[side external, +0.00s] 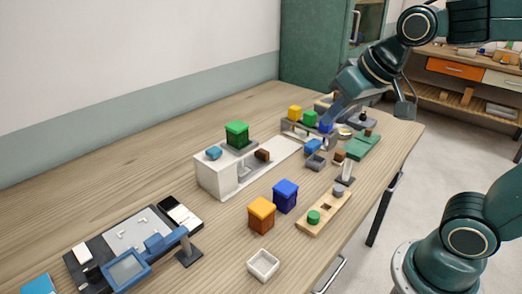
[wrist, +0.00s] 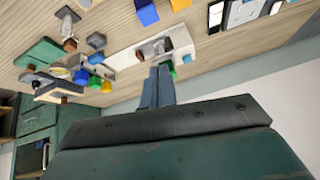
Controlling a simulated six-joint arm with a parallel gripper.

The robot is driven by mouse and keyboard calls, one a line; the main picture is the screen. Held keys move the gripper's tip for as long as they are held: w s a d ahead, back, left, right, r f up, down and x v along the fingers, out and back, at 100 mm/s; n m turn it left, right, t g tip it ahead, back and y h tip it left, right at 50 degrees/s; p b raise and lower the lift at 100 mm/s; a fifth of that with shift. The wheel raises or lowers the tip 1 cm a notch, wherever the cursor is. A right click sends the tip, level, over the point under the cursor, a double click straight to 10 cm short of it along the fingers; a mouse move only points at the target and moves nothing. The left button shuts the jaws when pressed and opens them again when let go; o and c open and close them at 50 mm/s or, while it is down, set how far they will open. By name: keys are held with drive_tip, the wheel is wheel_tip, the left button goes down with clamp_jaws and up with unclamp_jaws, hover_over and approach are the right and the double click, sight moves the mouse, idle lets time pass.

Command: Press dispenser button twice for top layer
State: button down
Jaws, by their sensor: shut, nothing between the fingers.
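A white box-shaped unit (side external: 215,180) stands mid-table with a long white channel running to the back right. On top are a green block (side external: 237,133) and a small blue piece (side external: 213,153); which part is the dispenser button I cannot tell. A brown block (side external: 262,155) sits beside it at the channel's start. The white unit also shows in the wrist view (wrist: 180,40), beyond my fingers. My gripper (wrist: 158,70) is shut and empty. In the side view my gripper (side external: 329,118) is at the back right, near a row of coloured blocks, away from the white unit.
Yellow (side external: 295,112), green (side external: 309,118) and blue (side external: 326,126) blocks stand in a row at the back. An orange block (side external: 261,213), a blue block (side external: 285,195), a wooden board (side external: 323,212) and a white tray (side external: 263,264) are in front. A blue-framed device (side external: 128,268) is front left.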

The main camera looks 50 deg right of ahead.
drive_tip(key=w+a+m+t, duration=0.1)
drive_tip(key=w+a+m, duration=0.15)
drive_tip(key=w, duration=1.25)
drive_tip(key=m+t, duration=0.2)
drive_tip(key=m, duration=0.1)
hover_over(217, 151)
wheel_tip(217, 151, down, 6)
drive_tip(key=shift+y, duration=0.4)
drive_tip(key=shift+a+f, duration=0.1)
drive_tip(key=shift+f, duration=0.1)
drive_tip(key=shift+f, duration=4.2)
drive_tip(key=shift+f, duration=0.15)
drive_tip(key=shift+f, duration=0.3)
